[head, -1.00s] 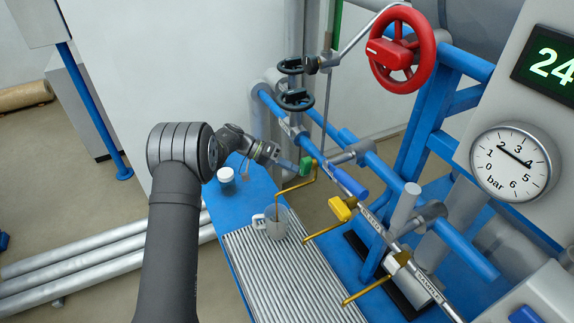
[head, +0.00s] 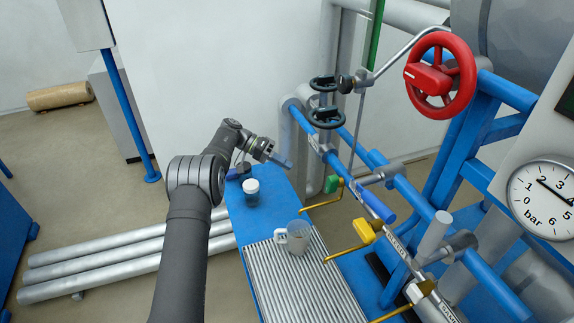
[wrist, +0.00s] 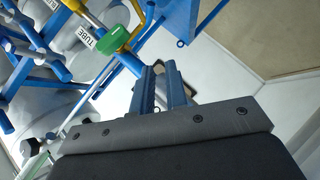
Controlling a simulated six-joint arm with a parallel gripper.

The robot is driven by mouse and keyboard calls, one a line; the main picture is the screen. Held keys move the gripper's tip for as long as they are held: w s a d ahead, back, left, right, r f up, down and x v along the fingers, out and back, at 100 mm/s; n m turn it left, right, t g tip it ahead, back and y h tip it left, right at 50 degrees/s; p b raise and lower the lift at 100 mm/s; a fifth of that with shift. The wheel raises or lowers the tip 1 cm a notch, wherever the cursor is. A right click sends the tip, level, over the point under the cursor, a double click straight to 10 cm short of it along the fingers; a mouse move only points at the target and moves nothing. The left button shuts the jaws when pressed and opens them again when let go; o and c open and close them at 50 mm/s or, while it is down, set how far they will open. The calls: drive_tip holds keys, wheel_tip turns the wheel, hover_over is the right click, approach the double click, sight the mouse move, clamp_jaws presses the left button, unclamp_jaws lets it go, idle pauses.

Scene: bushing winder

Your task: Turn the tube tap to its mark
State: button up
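The tube tap has a green handle (head: 333,184) and a bent yellow spout (head: 320,205) over the mug (head: 298,240). In the wrist view the green handle (wrist: 114,40) is at upper left, beside a white TUBE label (wrist: 83,40). The mark on the tap is too small to make out. My gripper (head: 287,163) is to the left of the green handle, apart from it. In the wrist view its two blue fingers (wrist: 162,75) stand a little apart with nothing between them.
A white-lidded jar (head: 251,192) stands on the blue bench left of the mug. A yellow-handled tap (head: 365,230) is to the right of the green one. A red handwheel (head: 440,76) and a pressure gauge (head: 545,198) are further right.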

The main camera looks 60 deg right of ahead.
drive_tip(key=o, duration=0.3)
drive_tip(key=shift+a+n, duration=0.15)
drive_tip(key=shift+n, duration=0.15)
drive_tip(key=o, duration=0.3)
drive_tip(key=shift+s+a+r+n+g+h, duration=0.1)
drive_tip(key=shift+a+n+g+h, duration=0.25)
drive_tip(key=shift+n, duration=0.25)
drive_tip(key=n+h, duration=1.1)
drive_tip(key=n, duration=1.7)
approach(328, 184)
drive_tip(key=shift+t, duration=0.45)
drive_tip(key=x, duration=0.9)
drive_tip(key=shift+s+d+r, duration=0.15)
drive_tip(key=shift+s+r, duration=0.15)
